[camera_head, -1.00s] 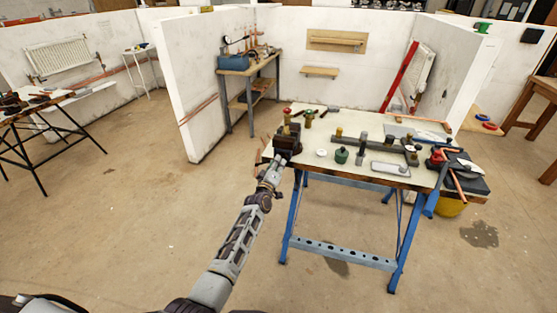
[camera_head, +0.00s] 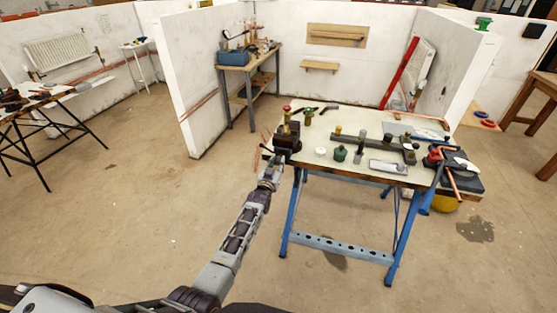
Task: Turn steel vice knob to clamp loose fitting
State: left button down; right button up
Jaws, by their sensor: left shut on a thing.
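A dark vice (camera_head: 288,134) stands at the near left corner of the workbench (camera_head: 310,163). A brass fitting with a red top (camera_head: 287,117) stands upright at the vice; I cannot tell how firmly its jaws hold it. My left gripper (camera_head: 272,160) is at the vice's front, low at the bench's left edge, shut on what appears to be the steel vice knob. The knob itself is mostly hidden by the gripper and too small to make out. My right gripper is not in view.
The bench top holds a grey pipe assembly (camera_head: 370,145), a green-black pot (camera_head: 340,153), a white round piece (camera_head: 321,151) and a metal tray (camera_head: 388,166). A red-handled tool and copper pipe (camera_head: 453,180) are at the right. Open floor lies left of the bench.

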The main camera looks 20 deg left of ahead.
pick_arm(q)
jog(key=m, duration=0.4)
jog(key=f+m, duration=0.1)
jog(key=m, duration=0.1)
jog(key=shift+s+d+m+b, duration=0.1)
jog(key=shift+s+m+b, duration=0.05)
jog(key=shift+m+b, duration=0.2)
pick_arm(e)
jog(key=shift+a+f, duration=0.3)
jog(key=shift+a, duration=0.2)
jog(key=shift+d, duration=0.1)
pick_arm(q)
jog(key=c, duration=1.5)
grip_release()
jog(key=shift+o, duration=0.9)
jog(key=shift+s+r, duration=0.1)
jog(key=shift+r, duration=0.3)
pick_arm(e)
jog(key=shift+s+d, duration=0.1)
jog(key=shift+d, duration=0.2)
